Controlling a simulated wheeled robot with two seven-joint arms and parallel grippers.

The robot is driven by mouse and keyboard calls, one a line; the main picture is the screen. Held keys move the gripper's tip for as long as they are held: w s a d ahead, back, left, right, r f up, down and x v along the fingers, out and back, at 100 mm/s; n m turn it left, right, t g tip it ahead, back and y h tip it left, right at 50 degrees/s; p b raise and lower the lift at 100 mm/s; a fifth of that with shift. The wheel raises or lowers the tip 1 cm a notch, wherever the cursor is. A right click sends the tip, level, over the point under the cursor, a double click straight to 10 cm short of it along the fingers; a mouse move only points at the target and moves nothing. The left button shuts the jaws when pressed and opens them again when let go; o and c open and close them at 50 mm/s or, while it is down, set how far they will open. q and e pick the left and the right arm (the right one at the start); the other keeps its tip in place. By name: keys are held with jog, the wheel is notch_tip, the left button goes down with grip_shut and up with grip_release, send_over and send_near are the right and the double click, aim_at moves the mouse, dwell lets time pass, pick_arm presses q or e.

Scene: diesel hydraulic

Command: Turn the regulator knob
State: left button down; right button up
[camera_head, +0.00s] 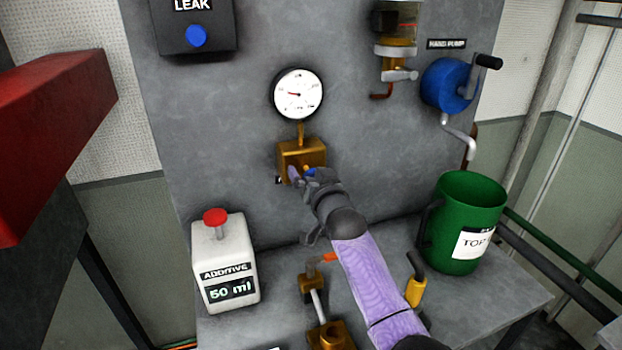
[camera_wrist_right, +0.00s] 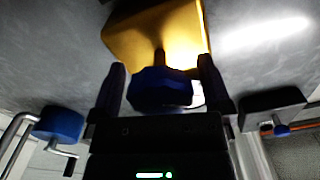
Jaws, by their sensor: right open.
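The regulator is a brass block (camera_head: 302,152) on the grey panel, below a round gauge. It also shows in the right wrist view (camera_wrist_right: 135,30) as a yellow block. Its blue regulator knob (camera_wrist_right: 160,90) stands out from the block on a short stem. In the head view only a bit of the knob (camera_head: 311,173) shows past my gripper. My right gripper (camera_head: 303,176) is at the knob, with its fingers open. In the right wrist view one finger is on each side of the knob; contact is not clear. My left gripper is not in view.
The white gauge (camera_head: 298,95) is above the regulator. A white additive can (camera_head: 225,262) with a red cap stands left on the bench, a green container (camera_head: 463,215) right. A blue hand pump (camera_head: 446,85) is upper right.

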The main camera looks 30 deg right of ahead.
jog(key=c, duration=1.2)
jog(key=shift+c, duration=0.2)
